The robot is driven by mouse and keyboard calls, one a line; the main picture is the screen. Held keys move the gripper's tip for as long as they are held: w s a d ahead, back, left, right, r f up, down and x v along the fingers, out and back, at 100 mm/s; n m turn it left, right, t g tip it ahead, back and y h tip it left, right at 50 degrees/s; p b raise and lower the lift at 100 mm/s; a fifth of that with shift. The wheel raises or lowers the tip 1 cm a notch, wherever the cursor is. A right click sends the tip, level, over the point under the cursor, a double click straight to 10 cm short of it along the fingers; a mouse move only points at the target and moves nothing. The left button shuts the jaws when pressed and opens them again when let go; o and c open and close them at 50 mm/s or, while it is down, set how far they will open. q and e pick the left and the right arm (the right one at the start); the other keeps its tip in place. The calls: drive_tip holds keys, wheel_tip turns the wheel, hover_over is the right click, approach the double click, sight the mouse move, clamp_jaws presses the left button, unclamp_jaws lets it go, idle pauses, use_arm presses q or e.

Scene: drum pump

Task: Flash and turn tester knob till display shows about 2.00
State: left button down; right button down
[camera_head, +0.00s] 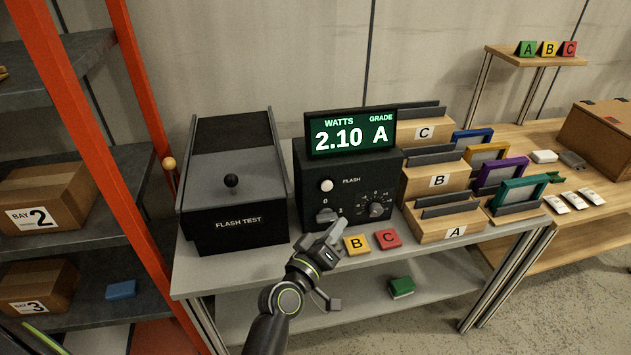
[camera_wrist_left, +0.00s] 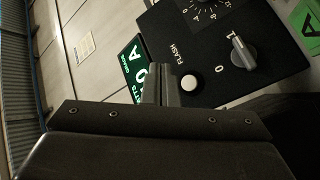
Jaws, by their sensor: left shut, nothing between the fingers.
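The black tester (camera_head: 349,180) stands on the grey bench, its green display (camera_head: 350,134) reading 2.10 watts, grade A. Its front has a white FLASH button (camera_head: 327,185), a 0/1 switch (camera_head: 326,215) and a round knob (camera_head: 376,210) with a scale. My left gripper (camera_head: 338,227) is shut and empty, in front of the panel's lower left. In the left wrist view its fingers (camera_wrist_left: 160,84) overlap part of the display (camera_wrist_left: 140,72), beside the FLASH button (camera_wrist_left: 189,83); contact cannot be told. The switch (camera_wrist_left: 243,53) and the cropped knob (camera_wrist_left: 207,8) also show there. My right gripper is not in view.
The FLASH TEST box (camera_head: 235,190) stands left of the tester. Yellow B (camera_head: 357,244) and red C (camera_head: 388,239) blocks lie in front. Wooden racks A (camera_head: 450,220), B and C stand close on the right. A red-framed shelf (camera_head: 145,100) bounds the left.

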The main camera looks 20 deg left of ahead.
sight(327, 186)
use_arm(q)
drive_tip(key=w+a, duration=0.1)
drive_tip(key=w, duration=0.1)
drive_tip(key=w+a, duration=0.2)
drive_tip(key=w, duration=0.1)
drive_tip(key=w+a+p, duration=0.1)
drive_tip(key=w, duration=0.1)
drive_tip(key=shift+w+a+r, duration=0.1)
drive_tip(key=shift+w+a, duration=0.05)
drive_tip(key=shift+a, duration=0.25)
idle(0.3)
idle(0.7)
idle(1.2)
drive_tip(key=shift+w+a, duration=0.1)
drive_tip(key=shift+w, duration=0.05)
drive_tip(key=shift+w+a, duration=0.15)
drive_tip(key=shift+w, duration=0.05)
